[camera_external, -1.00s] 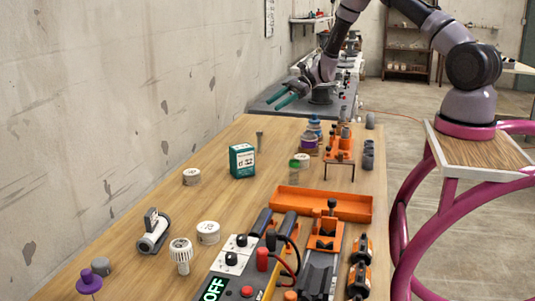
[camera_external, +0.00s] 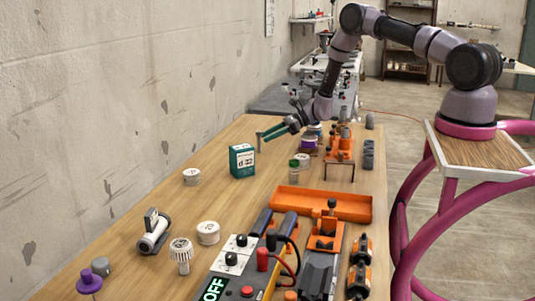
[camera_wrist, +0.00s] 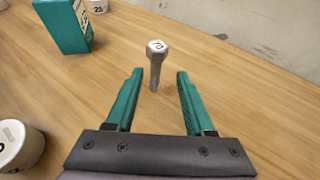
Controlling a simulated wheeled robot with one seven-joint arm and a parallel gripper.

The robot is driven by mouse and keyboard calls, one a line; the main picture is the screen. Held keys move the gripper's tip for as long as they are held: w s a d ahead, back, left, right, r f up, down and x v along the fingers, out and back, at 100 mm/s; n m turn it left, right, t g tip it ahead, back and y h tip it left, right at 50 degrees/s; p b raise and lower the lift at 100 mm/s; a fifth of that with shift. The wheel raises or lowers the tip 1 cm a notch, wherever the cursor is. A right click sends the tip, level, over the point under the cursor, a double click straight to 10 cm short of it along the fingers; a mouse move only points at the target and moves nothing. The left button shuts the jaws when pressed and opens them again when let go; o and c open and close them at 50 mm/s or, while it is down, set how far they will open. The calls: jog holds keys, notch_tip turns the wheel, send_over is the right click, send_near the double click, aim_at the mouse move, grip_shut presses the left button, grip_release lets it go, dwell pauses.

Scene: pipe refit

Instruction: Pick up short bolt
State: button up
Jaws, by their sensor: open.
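The short bolt is a grey metal bolt (camera_wrist: 156,65) standing upright on the wooden table, head up, with a dark mark on its pale top. In the wrist view it stands just beyond and between the teal fingertips of my gripper (camera_wrist: 158,75), not touching them. My gripper is open and empty. In the external view my gripper (camera_external: 266,137) is low over the far part of the table, right of the green box; the bolt is mostly hidden there by the fingers.
A green box (camera_external: 242,161) stands close to the left of my gripper. A white round container (camera_wrist: 18,145) is at lower left in the wrist view. An orange tray (camera_external: 335,206) and orange holders lie nearer the camera. The wall (camera_external: 120,90) borders the table's left side.

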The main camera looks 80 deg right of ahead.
aim_at(259, 152)
jog(key=x, duration=0.4)
jog(key=shift+a+r, duration=0.1)
jog(key=shift+a, duration=0.25)
grip_shut()
jog(key=shift+r, duration=0.1)
